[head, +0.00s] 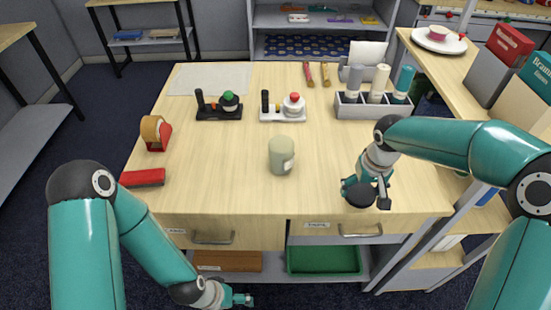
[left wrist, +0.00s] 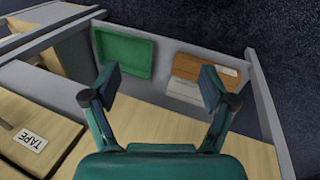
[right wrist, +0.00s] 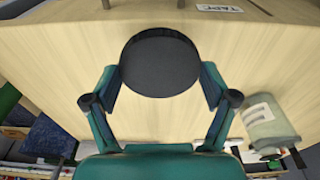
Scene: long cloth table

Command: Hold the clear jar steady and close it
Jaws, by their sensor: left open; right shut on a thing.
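The jar (head: 281,155) is a pale grey-green, see-through cylinder with a white label, standing upright near the table's middle. It also shows at the right of the right wrist view (right wrist: 268,125). My right gripper (head: 366,190) is shut on a round black lid (right wrist: 160,62), to the right of the jar and apart from it. The lid also shows in the head view (head: 357,195), near the table's front right. My left gripper (head: 242,299) is open and empty, low in front of the table. The left wrist view shows nothing between its fingers (left wrist: 160,84).
Behind the jar stand a black stand (head: 219,108), a white stand (head: 284,108) and a grey rack (head: 372,107) with bottles. A tape dispenser (head: 156,133) and red block (head: 143,178) are at left. Drawers and a green tray (head: 325,261) are below the front edge.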

